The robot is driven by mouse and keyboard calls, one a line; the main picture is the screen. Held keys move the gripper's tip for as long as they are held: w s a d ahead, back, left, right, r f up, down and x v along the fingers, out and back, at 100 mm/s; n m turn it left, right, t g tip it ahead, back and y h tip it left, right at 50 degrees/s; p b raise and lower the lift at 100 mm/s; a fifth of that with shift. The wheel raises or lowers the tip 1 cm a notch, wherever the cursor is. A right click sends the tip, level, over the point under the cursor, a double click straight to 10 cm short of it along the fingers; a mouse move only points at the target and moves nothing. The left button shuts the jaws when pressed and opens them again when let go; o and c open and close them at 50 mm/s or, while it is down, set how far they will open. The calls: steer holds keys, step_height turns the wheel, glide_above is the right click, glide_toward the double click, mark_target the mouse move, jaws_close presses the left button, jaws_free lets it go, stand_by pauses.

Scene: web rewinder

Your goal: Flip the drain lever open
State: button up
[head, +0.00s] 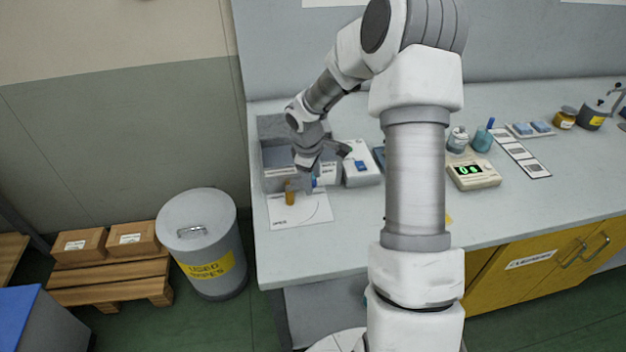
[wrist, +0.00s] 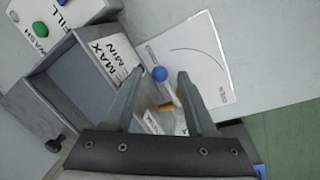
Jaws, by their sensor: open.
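The drain lever shows as a blue ball knob (wrist: 159,73) on a thin pale stem in the wrist view, at the front of a grey open tank (wrist: 70,82). A brass-coloured fitting (wrist: 167,107) sits beside the stem. My gripper (wrist: 160,74) is open, and the knob appears between its fingertips in that view; I cannot tell the depth between them. In the head view my gripper (head: 306,166) points down over the tank's front right, with the brass fitting (head: 290,192) and a bit of the blue knob (head: 314,182) just below it. The lever's base is partly hidden.
A white mat (head: 305,211) with a curved line lies in front of the tank. A white box (head: 361,166) marked WASH and FILL stands to the tank's right. A digital scale (head: 473,175) and bottles stand farther right. The bench front is clear.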

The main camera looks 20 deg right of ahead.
steer(key=shift+f, duration=0.15)
steer(key=shift+c, duration=0.3)
jaws_close()
stand_by(1.1)
